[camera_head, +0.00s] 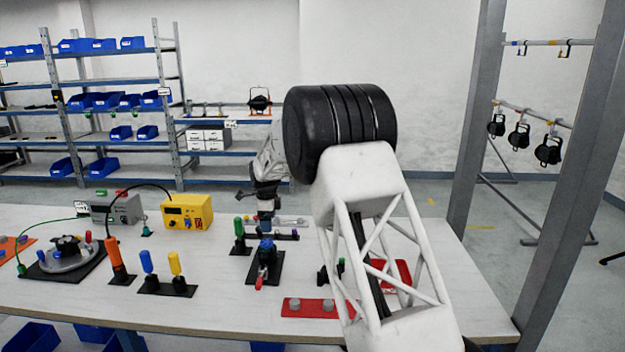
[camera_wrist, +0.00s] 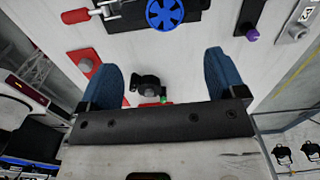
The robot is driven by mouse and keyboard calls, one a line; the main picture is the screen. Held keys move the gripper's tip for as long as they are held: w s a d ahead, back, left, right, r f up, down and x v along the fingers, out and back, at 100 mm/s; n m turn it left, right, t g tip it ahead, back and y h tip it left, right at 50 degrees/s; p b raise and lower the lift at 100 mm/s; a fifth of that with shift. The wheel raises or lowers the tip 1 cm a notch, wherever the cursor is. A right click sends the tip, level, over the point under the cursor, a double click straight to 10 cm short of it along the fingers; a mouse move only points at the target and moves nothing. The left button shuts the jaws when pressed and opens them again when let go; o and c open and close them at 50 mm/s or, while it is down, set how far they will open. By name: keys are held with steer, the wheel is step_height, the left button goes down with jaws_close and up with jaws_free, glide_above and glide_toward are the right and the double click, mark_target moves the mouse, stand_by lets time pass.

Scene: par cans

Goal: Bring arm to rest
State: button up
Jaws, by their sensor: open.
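My gripper (camera_wrist: 160,62) is open, with its two blue fingers wide apart and nothing between them in the wrist view. It is over the white worktable (camera_head: 215,290). A black round fixture with a grey top (camera_wrist: 148,86) shows beyond the dark palm bar, between the fingers, apart from them. In the head view my arm rises from the front right and bends at a big black joint, hiding part of the table and what stands there. The gripper's fingers cannot be made out clearly in that view.
On the table stand a yellow box (camera_head: 187,212), an orange-handled tool (camera_head: 117,254), two yellow and blue handles on a black base (camera_head: 165,286), a blue valve (camera_head: 265,250) and a red plate (camera_head: 308,308). Shelves (camera_head: 120,82) stand behind. A grey post (camera_head: 475,115) rises at right.

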steer(key=s+d+r+n+t, duration=0.1)
steer(key=s+d+r+n, duration=0.3)
steer(key=s+d+r, duration=0.85)
steer(key=s+d+r+n, duration=0.4)
steer(key=s+d+r, duration=0.5)
steer(key=s+d, duration=0.5)
steer(key=s+d+f+n, duration=0.1)
steer(key=s+d+n, duration=0.2)
steer(key=s, duration=1)
steer(key=s+d+f+n+t, duration=0.1)
steer(key=s+d, duration=0.4)
steer(key=s, duration=0.8)
steer(key=s+d+f+n, duration=0.3)
steer(key=s+d+n, duration=0.1)
steer(key=s, duration=0.9)
steer(key=shift+d+n+t, duration=0.3)
steer(key=shift+n, duration=0.4)
